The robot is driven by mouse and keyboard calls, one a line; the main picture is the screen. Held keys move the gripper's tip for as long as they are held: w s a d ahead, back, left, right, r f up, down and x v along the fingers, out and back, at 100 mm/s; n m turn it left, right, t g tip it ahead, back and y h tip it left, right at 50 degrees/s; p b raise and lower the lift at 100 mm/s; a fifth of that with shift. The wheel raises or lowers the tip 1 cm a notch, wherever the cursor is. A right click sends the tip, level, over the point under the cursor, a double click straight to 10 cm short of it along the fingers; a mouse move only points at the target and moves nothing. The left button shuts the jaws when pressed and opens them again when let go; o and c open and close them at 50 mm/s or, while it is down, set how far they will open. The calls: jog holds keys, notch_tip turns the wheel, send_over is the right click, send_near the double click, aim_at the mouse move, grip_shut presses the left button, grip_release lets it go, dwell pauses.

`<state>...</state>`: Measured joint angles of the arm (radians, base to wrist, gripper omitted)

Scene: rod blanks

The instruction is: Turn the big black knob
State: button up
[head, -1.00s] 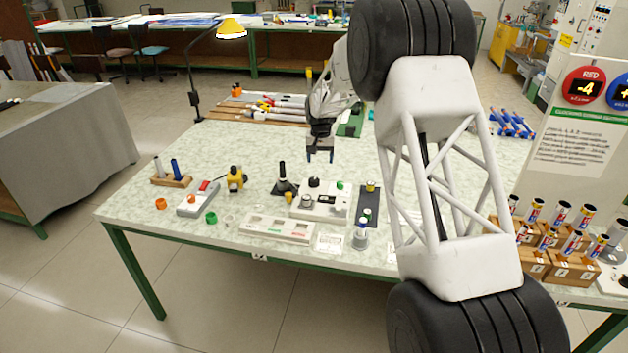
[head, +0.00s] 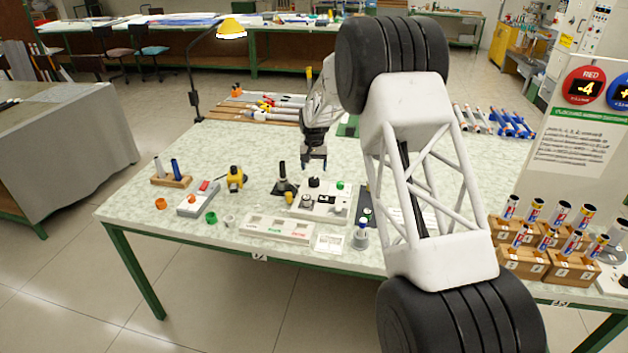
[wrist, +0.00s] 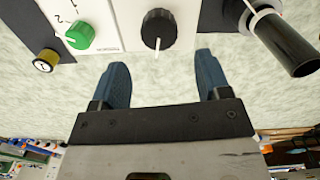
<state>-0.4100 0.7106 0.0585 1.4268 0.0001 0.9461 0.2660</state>
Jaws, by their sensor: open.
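The big black knob (wrist: 158,29) has a white pointer line and sits on a white panel (wrist: 108,20); in the head view the knob (head: 314,182) is at the panel's back edge. My gripper (wrist: 160,72) is open and empty, its two blue fingers spread either side of the knob's line but short of it in the wrist view. In the head view my gripper (head: 314,167) hangs just behind and above the knob. A green knob (wrist: 78,35) sits on the same panel beside the black one.
A black stand with an upright cylinder (head: 283,178) is left of the panel; its dark tube (wrist: 288,45) shows in the wrist view. A yellow-topped piece (wrist: 46,60) is on the panel's other side.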

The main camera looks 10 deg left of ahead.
aim_at(314, 179)
jog(key=shift+f, duration=3.2)
jog(key=c, duration=0.9)
jog(key=shift+n, duration=2)
jog(key=o, duration=0.9)
